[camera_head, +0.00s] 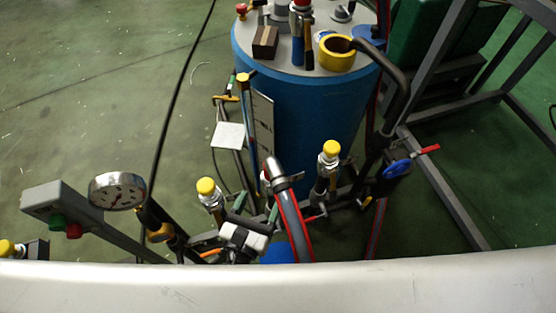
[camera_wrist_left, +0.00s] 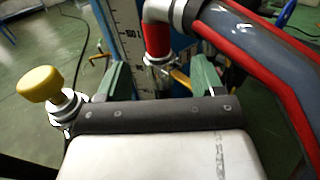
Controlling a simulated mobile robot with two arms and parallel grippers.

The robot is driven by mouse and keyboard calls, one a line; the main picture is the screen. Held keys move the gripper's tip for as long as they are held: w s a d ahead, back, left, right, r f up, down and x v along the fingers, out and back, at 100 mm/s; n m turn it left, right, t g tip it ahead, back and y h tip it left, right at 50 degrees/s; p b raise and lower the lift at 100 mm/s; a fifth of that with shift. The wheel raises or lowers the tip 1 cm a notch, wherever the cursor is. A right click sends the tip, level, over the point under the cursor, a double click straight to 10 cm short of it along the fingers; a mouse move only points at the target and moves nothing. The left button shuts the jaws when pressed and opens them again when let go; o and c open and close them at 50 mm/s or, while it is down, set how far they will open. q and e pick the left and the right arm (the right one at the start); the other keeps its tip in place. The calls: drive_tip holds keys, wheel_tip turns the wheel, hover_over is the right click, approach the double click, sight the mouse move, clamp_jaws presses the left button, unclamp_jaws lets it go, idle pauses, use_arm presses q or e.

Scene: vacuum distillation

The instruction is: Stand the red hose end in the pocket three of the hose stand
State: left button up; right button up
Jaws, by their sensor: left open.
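The red hose end (camera_wrist_left: 157,40) shows in the left wrist view as a short red piece below a silver elbow, with a metal ring at its lower end. In the head view its silver elbow (camera_head: 277,168) tops a grey and red hose (camera_head: 294,222) that runs down toward me. My left gripper (camera_head: 257,204) is open; its green fingers also show in the left wrist view (camera_wrist_left: 163,78). The hose end appears beyond the gap between the fingers; I see no grip on it. I cannot make out the hose stand or its pocket three. My right gripper is not in view.
A blue tank (camera_head: 284,110) stands behind, with a yellow ring (camera_head: 336,53) on top. Yellow-capped fittings (camera_head: 207,187) (camera_head: 330,150) flank the gripper. A gauge (camera_head: 117,191) and a button box (camera_head: 62,213) stand left. A blue valve handle (camera_head: 397,169) is at right. Open floor lies left.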

sight(271, 170)
use_arm(q)
drive_tip(key=x, duration=0.4)
drive_tip(key=shift+w+p, duration=0.35)
drive_tip(key=x, duration=0.4)
drive_tip(key=shift+w+f, duration=0.2)
drive_tip(key=shift+w, duration=0.2)
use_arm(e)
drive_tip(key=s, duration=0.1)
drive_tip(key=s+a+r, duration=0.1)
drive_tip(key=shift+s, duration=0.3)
use_arm(q)
drive_tip(key=c, duration=1.1)
drive_tip(key=shift+c, duration=0.7)
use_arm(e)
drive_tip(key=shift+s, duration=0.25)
